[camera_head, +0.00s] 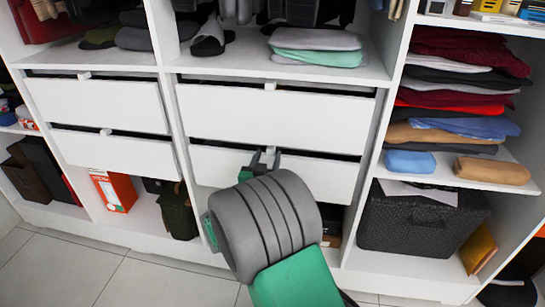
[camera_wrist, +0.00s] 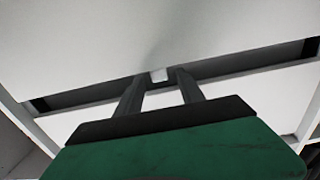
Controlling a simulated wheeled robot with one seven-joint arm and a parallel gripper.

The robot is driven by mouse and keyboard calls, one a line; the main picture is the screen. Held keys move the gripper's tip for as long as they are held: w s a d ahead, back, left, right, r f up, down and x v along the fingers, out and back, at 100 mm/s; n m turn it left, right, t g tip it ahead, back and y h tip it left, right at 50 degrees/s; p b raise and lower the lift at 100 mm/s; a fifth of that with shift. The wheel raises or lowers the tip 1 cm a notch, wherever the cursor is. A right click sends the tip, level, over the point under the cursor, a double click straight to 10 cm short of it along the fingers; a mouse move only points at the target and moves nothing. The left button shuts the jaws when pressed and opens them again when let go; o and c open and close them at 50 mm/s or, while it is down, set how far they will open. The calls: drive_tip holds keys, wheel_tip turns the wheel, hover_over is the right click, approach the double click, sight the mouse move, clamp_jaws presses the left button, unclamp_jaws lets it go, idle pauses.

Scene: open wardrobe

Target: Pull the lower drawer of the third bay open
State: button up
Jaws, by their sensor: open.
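The lower drawer (camera_head: 325,178) of the third bay has a white front with a dark gap along its top edge. It looks closed or nearly so. Its small pale handle (camera_head: 270,149) is at the middle of the top edge. My gripper (camera_head: 265,156) is at this handle, with its two dark fingers apart. In the wrist view the handle (camera_wrist: 159,75) shows between the fingertips of my gripper (camera_wrist: 160,76), one finger on each side. I cannot tell whether either finger touches it. My arm hides part of the lower drawer front.
The upper drawer (camera_head: 275,117) of the same bay is directly above, with folded clothes on the shelf over it. Two more drawers (camera_head: 98,104) are in the bay to the left. A dark woven basket (camera_head: 420,222) stands at right. Tiled floor (camera_head: 150,285) is clear at left.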

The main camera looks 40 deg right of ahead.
drive_tip(key=x, duration=0.7)
drive_tip(key=shift+d+r, duration=0.1)
drive_tip(key=shift+d, duration=0.1)
drive_tip(key=shift+c, duration=0.5)
clamp_jaws()
idle(0.5)
